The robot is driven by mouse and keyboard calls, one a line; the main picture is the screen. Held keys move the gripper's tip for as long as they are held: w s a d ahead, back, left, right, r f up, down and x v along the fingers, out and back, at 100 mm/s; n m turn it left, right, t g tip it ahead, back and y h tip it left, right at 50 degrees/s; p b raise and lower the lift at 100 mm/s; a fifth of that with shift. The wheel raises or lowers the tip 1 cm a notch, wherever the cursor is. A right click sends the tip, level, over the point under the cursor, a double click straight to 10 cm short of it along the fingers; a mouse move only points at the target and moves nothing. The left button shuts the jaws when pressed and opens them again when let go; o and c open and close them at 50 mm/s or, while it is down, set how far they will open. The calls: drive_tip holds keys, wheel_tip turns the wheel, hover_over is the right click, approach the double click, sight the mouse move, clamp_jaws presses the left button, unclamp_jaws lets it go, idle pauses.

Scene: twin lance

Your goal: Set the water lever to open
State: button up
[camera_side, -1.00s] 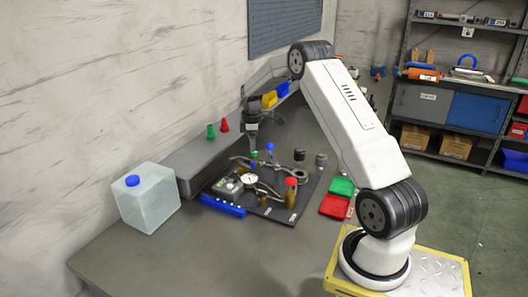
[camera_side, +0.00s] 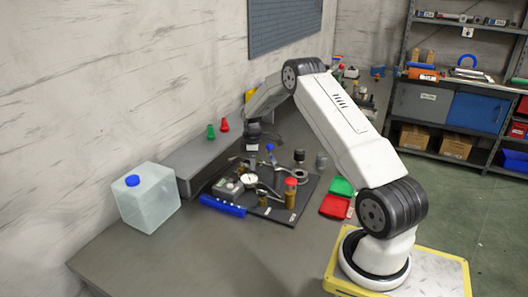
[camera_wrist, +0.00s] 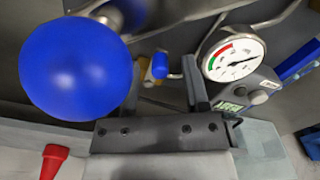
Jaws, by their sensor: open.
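A blue ball-ended lever (camera_side: 269,148) stands upright on the dark panel board (camera_side: 285,213) in the side view. A large blue ball (camera_wrist: 75,68) fills the upper left of the wrist view, close to the camera and left of the fingers. A smaller blue knob (camera_wrist: 160,66) shows beyond and between the fingertips. Neither is labelled as water. My gripper (camera_wrist: 163,85) is open, with nothing seen held between its fingers. In the side view my gripper (camera_side: 252,146) is low over the back of the board, left of the upright lever; its fingertips are hard to make out.
A pressure gauge (camera_wrist: 234,55) is right of the fingers in the wrist view, also seen on the board (camera_side: 249,181). A red-capped cylinder (camera_side: 290,193) stands at the board's right. Red and green cones (camera_side: 217,128) stand on the back ledge. Red and green trays (camera_side: 337,200) lie right.

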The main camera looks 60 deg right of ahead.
sight(237, 178)
clamp_jaws()
drive_tip(key=shift+a, duration=0.1)
idle(0.4)
drive_tip(key=m, duration=0.2)
drive_tip(key=a+m, duration=0.1)
drive_tip(key=m, duration=0.1)
drive_tip(key=shift+w+a, duration=0.15)
drive_tip(key=m, duration=0.1)
drive_tip(key=a+m, duration=0.1)
drive_tip(key=m, duration=0.1)
drive_tip(key=w+m, duration=0.1)
drive_tip(key=shift+a+m, duration=0.25)
drive_tip(key=shift+m, duration=0.05)
drive_tip(key=m, duration=0.2)
drive_tip(key=w+a+m, duration=0.1)
drive_tip(key=m, duration=0.1)
drive_tip(key=shift+w+m, duration=0.15)
drive_tip(key=shift+m, duration=0.15)
drive_tip(key=m, duration=0.1)
drive_tip(key=w+m, duration=0.1)
drive_tip(key=m, duration=0.2)
drive_tip(key=shift+w+a+m, duration=0.15)
drive_tip(key=shift+w+m, duration=0.2)
drive_tip(key=shift+m, duration=0.05)
